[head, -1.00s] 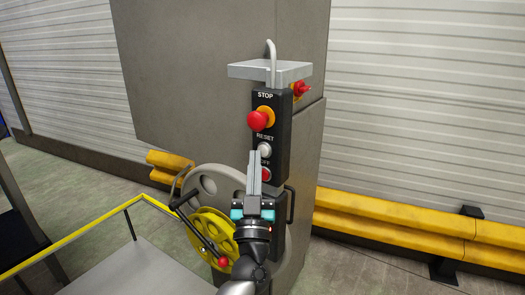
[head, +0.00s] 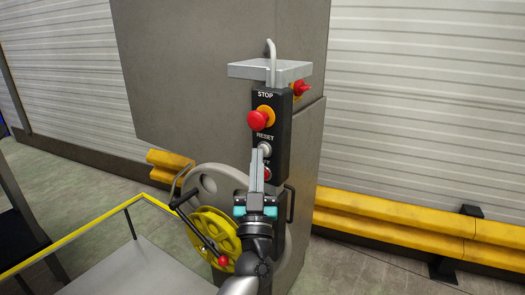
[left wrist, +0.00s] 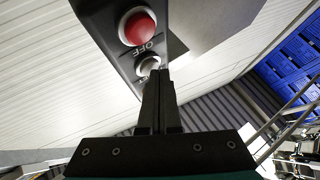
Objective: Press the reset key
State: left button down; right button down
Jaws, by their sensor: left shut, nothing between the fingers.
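The reset key (head: 265,147) is a pale round button on a black control panel (head: 285,130), under the word RESET. It also shows in the left wrist view (left wrist: 147,66), beside the red off button (left wrist: 137,27). My left gripper (head: 258,151) is shut and empty. Its fingertips overlap the lower left part of the reset key in the head view and end at the key's edge in the left wrist view. I cannot tell whether they touch it. The fingers partly hide the off button in the head view. My right gripper is not in view.
A red stop button (head: 257,119) on a yellow collar sits above the reset key. A grey plate (head: 270,70) juts out over the panel. A yellow wheel (head: 212,228) with a black crank is below left. A yellow barrier (head: 390,223) runs along the right.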

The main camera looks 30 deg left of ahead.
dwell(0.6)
pick_arm(q)
jog(key=shift+s+a+p, duration=0.1)
jog(key=shift+s+p, duration=0.45)
jog(key=shift+s, duration=0.15)
jog(key=s+p, duration=0.2)
jog(key=s, duration=0.3)
jog(key=shift+a, duration=0.15)
dwell(0.6)
